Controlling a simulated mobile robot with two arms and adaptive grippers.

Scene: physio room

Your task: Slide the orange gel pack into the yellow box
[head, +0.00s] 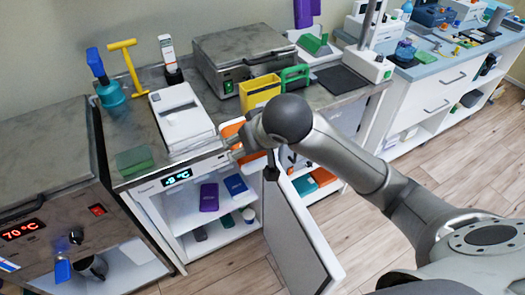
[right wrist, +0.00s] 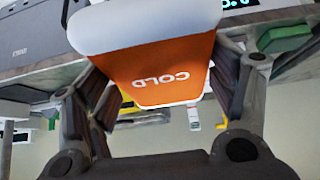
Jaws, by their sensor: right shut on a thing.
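The orange gel pack (head: 231,128) with a white rim is at the counter's front edge in the head view, partly hidden by my right gripper (head: 237,153). In the right wrist view the gel pack (right wrist: 165,68) shows upside-down COLD lettering. It sits between the two fingers of my right gripper (right wrist: 168,95), which is shut on it. The yellow box (head: 259,92) stands upright on the counter, behind and to the right of the pack, apart from it. My left gripper is not in view.
A white device (head: 182,115) is to the left. Below, an open door (head: 300,240) stands out from a cold cabinet holding purple (head: 209,197) and blue (head: 236,185) packs.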

